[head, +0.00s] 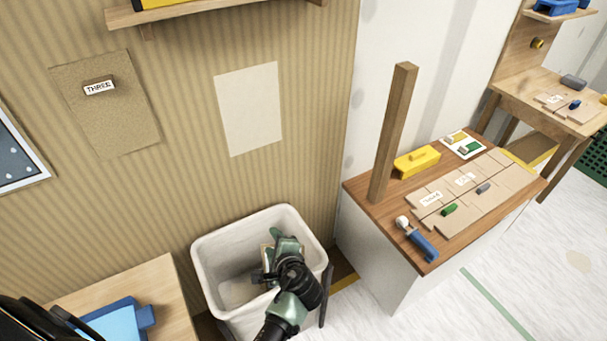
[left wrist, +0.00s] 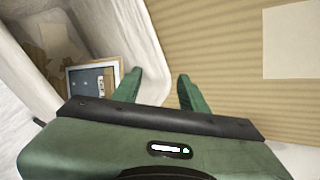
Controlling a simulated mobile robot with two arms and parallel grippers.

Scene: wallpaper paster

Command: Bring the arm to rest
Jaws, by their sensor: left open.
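My left gripper (head: 274,248) is over the white bin (head: 214,246) in the head view, with its arm coming up from the bottom edge. In the left wrist view its two green fingers (left wrist: 160,92) are apart with nothing between them. Below them, inside the bin (left wrist: 148,50), are a small framed dark picture (left wrist: 92,77) and crumpled brown scraps (left wrist: 50,60). In the head view the gripper hides part of the bin's inside. My right gripper is not in view.
A striped wall with a pale patch (head: 249,108) rises behind the bin. A wooden-topped cabinet (head: 360,190) with an upright post (head: 392,135) and tools stands right. A low table (head: 165,285) with a blue tray (head: 125,322) stands left.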

